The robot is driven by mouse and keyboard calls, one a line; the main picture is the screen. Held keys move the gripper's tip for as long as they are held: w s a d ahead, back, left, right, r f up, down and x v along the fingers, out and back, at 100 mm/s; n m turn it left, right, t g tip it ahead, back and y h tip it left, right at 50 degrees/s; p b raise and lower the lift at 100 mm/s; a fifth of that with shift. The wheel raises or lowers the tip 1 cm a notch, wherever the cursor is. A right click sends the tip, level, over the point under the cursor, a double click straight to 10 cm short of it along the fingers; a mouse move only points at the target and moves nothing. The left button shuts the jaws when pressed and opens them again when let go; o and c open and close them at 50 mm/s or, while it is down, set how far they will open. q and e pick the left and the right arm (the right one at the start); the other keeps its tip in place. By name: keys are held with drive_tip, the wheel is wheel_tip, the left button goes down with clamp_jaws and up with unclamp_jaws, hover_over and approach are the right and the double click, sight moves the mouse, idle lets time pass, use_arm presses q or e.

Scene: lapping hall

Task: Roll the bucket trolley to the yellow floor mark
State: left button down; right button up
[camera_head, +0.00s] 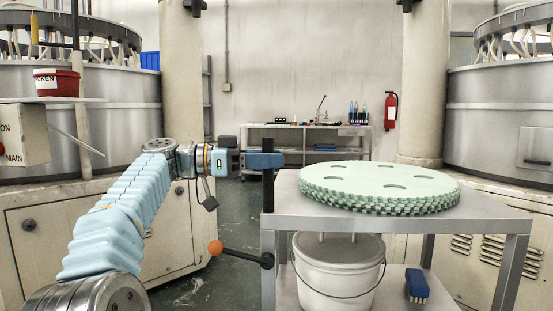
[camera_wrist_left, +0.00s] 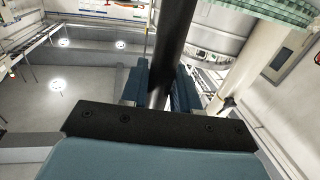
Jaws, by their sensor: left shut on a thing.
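The grey metal bucket trolley (camera_head: 285,208) stands close in front of me, to the right of my left arm. A white bucket (camera_head: 338,278) with a wire handle sits on its lower level. A black upright post (camera_head: 267,192) rises at the trolley's left side. My left gripper (camera_head: 267,160) is shut on this post near its top. The left wrist view shows the dark post (camera_wrist_left: 176,40) between the blue fingers of the gripper (camera_wrist_left: 162,84). My right gripper is in neither view. No yellow floor mark is visible.
Pale green toothed discs (camera_head: 380,183) lie stacked on the trolley's top. A blue brush (camera_head: 417,285) is below. A lever with an orange knob (camera_head: 215,247) sticks out left. Large machines flank both sides. Dark green floor (camera_head: 235,225) runs back to a bench (camera_head: 300,137).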

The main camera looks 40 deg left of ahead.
use_arm(q)
drive_tip(key=shift+s+a, duration=0.1)
drive_tip(key=shift+a, duration=0.1)
drive_tip(key=c, duration=1)
unclamp_jaws()
drive_tip(key=shift+s+a, duration=0.1)
drive_tip(key=p+v, duration=0.5)
drive_tip(key=v, duration=0.9)
